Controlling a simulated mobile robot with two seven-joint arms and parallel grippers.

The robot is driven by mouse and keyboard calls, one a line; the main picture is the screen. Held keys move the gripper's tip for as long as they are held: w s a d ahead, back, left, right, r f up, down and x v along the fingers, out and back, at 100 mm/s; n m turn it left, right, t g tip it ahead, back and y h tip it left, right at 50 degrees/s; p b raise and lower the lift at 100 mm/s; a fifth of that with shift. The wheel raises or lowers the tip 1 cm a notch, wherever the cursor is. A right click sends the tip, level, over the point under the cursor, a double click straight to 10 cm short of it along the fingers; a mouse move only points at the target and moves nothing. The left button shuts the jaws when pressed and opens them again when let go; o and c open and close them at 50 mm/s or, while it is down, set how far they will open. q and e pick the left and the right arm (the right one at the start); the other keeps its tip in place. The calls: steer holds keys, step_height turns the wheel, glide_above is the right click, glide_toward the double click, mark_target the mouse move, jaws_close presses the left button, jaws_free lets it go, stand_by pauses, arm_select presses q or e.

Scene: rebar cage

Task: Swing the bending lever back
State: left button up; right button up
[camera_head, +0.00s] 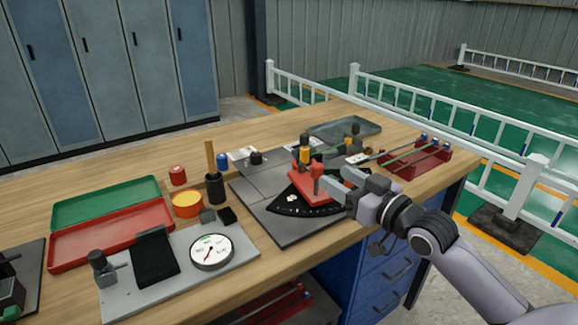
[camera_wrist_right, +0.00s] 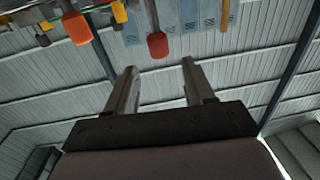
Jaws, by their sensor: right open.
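The bending device sits on a grey plate (camera_head: 262,190) on the bench, with a red body (camera_head: 302,184) and a black graduated arc (camera_head: 291,206). An upright red grip (camera_head: 316,178), probably the bending lever's handle, stands on it beside a yellow-and-black post (camera_head: 304,154). My right gripper (camera_head: 330,180) is open and reaches in from the right, its fingertips close to the red grip. In the right wrist view the open fingers (camera_wrist_right: 159,70) show nothing clamped, and a red-orange knob (camera_wrist_right: 157,45) lies just beyond them. Contact cannot be told. My left gripper is out of view.
A red rack (camera_head: 418,160) with rods stands right of the device, and a grey-green tray (camera_head: 344,130) behind.

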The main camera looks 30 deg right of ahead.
mark_target(322, 168)
steer(key=shift+w+a+r+p, duration=0.15)
steer(key=shift+w+a, duration=0.15)
steer(key=shift+w, duration=1.5)
steer(key=shift+w+a+f+p, duration=0.15)
steer(key=shift+w+a, duration=0.15)
steer(key=shift+w, duration=1.45)
steer(key=shift+r, duration=0.1)
jaws_close()
